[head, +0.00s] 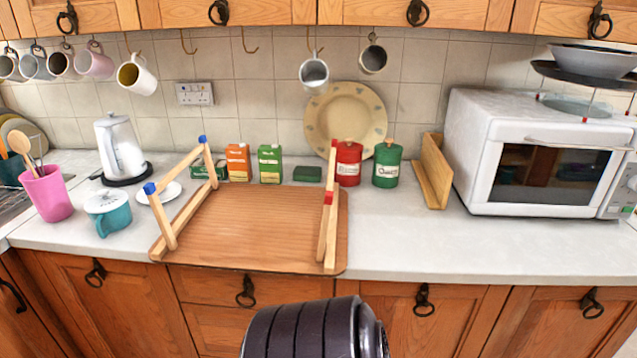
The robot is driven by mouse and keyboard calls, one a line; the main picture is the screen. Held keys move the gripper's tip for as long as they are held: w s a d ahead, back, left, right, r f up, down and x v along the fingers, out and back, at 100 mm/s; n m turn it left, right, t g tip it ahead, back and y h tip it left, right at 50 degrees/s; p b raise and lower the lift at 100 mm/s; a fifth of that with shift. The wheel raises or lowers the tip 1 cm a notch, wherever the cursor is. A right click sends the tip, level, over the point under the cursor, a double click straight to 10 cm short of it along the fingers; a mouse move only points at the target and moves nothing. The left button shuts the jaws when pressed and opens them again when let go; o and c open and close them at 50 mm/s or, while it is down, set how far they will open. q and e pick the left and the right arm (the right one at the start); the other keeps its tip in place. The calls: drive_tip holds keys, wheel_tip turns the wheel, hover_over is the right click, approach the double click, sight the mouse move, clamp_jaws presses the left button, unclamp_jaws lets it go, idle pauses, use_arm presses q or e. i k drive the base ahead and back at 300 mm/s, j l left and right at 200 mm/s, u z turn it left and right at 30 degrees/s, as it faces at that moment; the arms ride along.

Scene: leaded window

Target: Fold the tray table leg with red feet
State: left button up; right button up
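The wooden tray table (260,228) lies upside down on the counter, its underside facing up. The leg with red feet (323,235) stands up from the tray's right side. One red foot is at the back and the other nearer the front. The leg with blue feet (170,222) stands up at the tray's left side, leaning a little to the left. Neither of my grippers is in view.
A red canister (348,165) and a green canister (387,166) stand behind the tray's right edge. A teal-and-white lidded pot (108,215) stands to its left.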

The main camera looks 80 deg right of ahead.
sight(328, 194)
drive_tip(key=k+z, duration=0.15)
drive_tip(key=z, duration=0.3)
drive_tip(key=k+l+z, duration=0.1)
drive_tip(key=z, duration=0.4)
drive_tip(key=k+l+z, duration=0.1)
drive_tip(key=z, duration=1.45)
